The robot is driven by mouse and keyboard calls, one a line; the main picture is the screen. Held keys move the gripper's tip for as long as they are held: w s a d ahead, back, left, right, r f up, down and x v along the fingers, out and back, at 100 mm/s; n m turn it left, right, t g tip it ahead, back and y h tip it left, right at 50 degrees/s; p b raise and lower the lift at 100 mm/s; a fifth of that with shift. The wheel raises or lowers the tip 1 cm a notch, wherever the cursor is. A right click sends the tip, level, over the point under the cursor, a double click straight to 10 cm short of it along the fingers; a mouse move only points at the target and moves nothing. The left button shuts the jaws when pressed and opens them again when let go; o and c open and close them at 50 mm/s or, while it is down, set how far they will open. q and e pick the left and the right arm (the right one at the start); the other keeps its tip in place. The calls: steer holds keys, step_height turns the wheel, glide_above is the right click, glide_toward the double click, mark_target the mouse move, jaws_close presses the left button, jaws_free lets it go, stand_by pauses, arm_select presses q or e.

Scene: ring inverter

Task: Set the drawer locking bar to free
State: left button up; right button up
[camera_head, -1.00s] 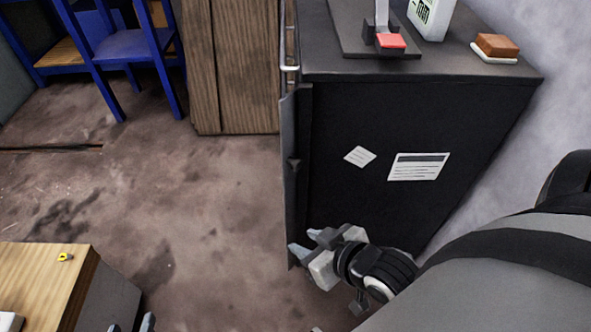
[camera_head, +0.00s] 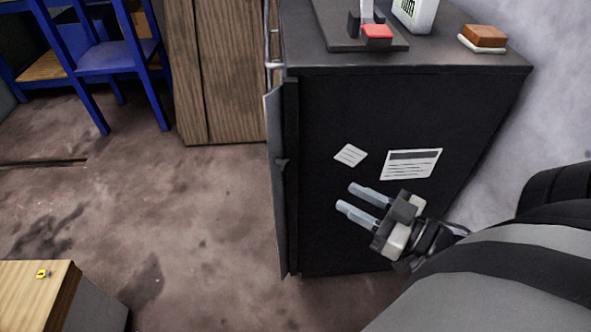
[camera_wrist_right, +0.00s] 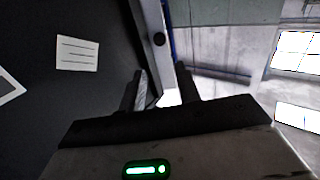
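The black drawer cabinet (camera_head: 400,105) stands at the right, with its side toward me. In the right wrist view, a pale upright strip with a dark round spot (camera_wrist_right: 158,40), probably the bar, stands beyond the two spread fingers (camera_wrist_right: 161,88). My left gripper is out of view.
Two paper labels (camera_head: 411,164) are on the cabinet side. On top are a red-ended device (camera_head: 377,32), a white bottle (camera_head: 417,12) and a brown block (camera_head: 484,36). A wooden cabinet (camera_head: 235,80) stands behind. A wooden-topped table (camera_head: 35,300) is at lower left. Floor between is clear.

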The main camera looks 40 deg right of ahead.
mark_target(289, 166)
steer(key=b+x, duration=0.1)
steer(key=x, duration=1.1)
steer(key=shift+b, duration=0.3)
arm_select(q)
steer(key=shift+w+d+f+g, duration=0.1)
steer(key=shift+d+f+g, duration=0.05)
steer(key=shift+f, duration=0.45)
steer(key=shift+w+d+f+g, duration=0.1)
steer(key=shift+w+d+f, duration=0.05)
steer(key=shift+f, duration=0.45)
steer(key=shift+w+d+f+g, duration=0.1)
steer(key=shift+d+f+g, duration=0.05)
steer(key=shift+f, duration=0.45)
arm_select(e)
steer(key=shift+x, duration=0.85)
steer(key=c, duration=0.7)
steer(key=shift+d+n+y+p, duration=0.15)
steer(key=shift+n+y+p, duration=0.2)
steer(key=shift+y, duration=0.15)
steer(key=shift+g+y, duration=0.3)
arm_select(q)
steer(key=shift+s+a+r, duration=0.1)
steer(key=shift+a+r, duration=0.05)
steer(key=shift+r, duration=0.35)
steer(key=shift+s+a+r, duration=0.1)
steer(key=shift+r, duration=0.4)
arm_select(e)
steer(key=shift+s, duration=0.1)
